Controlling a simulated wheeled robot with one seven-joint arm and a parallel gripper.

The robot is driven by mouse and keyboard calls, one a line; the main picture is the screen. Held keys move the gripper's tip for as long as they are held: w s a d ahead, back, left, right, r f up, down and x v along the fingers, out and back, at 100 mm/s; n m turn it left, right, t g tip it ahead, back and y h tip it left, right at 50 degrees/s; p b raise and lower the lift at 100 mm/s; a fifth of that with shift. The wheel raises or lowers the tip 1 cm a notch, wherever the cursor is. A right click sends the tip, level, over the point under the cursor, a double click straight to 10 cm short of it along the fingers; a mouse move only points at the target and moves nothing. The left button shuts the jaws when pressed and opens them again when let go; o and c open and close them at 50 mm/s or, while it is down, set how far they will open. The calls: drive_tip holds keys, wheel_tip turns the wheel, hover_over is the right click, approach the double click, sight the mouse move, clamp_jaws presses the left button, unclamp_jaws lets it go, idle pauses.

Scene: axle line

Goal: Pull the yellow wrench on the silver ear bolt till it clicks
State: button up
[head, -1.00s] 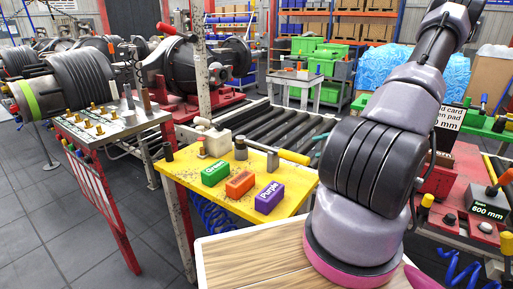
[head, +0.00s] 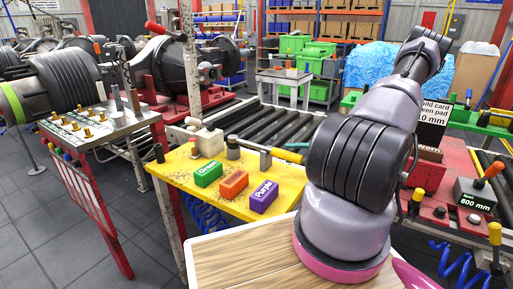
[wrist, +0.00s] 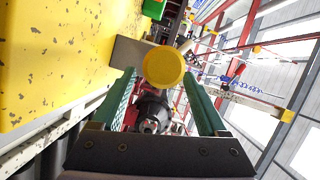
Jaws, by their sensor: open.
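The yellow wrench handle (head: 287,155) lies across the far right part of the yellow bench, joined to a grey metal head (head: 265,156). My arm covers part of the space to its right. In the wrist view the round yellow handle end (wrist: 164,66) faces the camera, between the fingertips of my gripper (wrist: 165,82). The two green fingers stand apart, open, one on each side of it; I cannot tell whether they touch it. My gripper is not clear in the head view. I cannot make out the silver ear bolt for certain.
Green (head: 208,173), orange (head: 234,184) and purple (head: 264,196) blocks lie on the yellow bench (head: 190,180). A dark cylinder (head: 233,149) stands beside the wrench head. A roller conveyor (head: 275,121) runs behind. A red station with a labelled box (head: 474,194) is at right.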

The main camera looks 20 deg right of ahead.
drive_tip(key=shift+x, duration=1.15)
clamp_jaws()
idle(0.5)
